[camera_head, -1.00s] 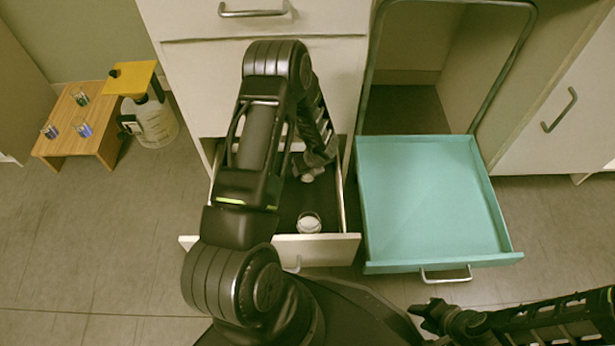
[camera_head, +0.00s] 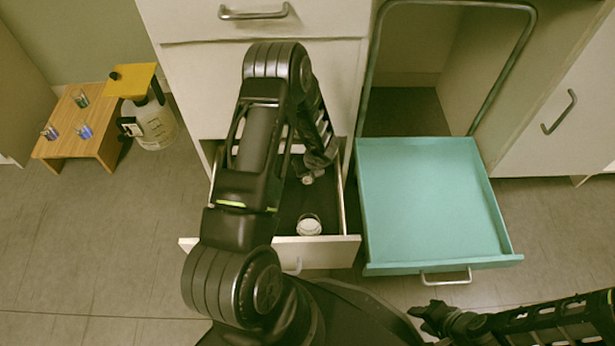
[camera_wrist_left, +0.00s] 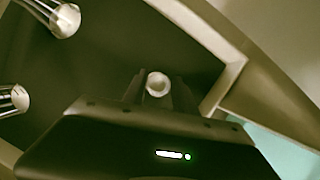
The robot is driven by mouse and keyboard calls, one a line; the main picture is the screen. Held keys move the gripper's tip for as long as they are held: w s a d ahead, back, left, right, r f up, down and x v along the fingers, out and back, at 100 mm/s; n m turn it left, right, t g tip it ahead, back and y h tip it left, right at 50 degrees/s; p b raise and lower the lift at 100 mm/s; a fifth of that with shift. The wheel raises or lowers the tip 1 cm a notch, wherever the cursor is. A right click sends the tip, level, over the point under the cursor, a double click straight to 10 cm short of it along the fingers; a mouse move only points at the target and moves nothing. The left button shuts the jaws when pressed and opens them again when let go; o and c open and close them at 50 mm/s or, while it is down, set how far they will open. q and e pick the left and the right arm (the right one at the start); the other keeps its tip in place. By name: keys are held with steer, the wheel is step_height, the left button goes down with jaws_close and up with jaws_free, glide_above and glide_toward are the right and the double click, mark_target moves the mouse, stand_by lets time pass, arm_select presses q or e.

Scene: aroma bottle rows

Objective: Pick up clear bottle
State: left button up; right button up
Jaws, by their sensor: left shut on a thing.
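The open white drawer (camera_head: 342,200) has a dark inside. My left arm reaches over it, and my left gripper (camera_head: 312,166) is down inside, near the right wall. In the left wrist view, the left gripper (camera_wrist_left: 158,94) is shut on a small bottle with a pale round top (camera_wrist_left: 158,83), probably the clear bottle. The bottle shows only partly below the fingers in the head view (camera_head: 307,180). Another clear, pale-topped container (camera_head: 309,225) stands nearer the drawer front. My right gripper (camera_head: 425,312) is low at the right, away from the drawer; its jaw opening is unclear.
An empty teal drawer (camera_head: 430,205) stands open to the right. Two shiny containers (camera_wrist_left: 65,20) (camera_wrist_left: 12,100) are in the left wrist view. Drawer walls are close around the left gripper.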

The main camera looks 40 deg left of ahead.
arm_select(q)
jaws_close()
steer(key=shift+r+p, duration=0.35)
steer(key=shift+r, duration=0.35)
step_height(320, 180, up, 6)
steer(key=p, duration=0.3)
steer(key=s+d, duration=0.4)
steer(key=d, duration=0.4)
steer(key=s+d, duration=0.4)
steer(key=d, duration=0.4)
steer(key=shift+s+f+b, duration=0.15)
steer(key=shift+f+b, duration=0.05)
steer(key=shift+b, duration=0.2)
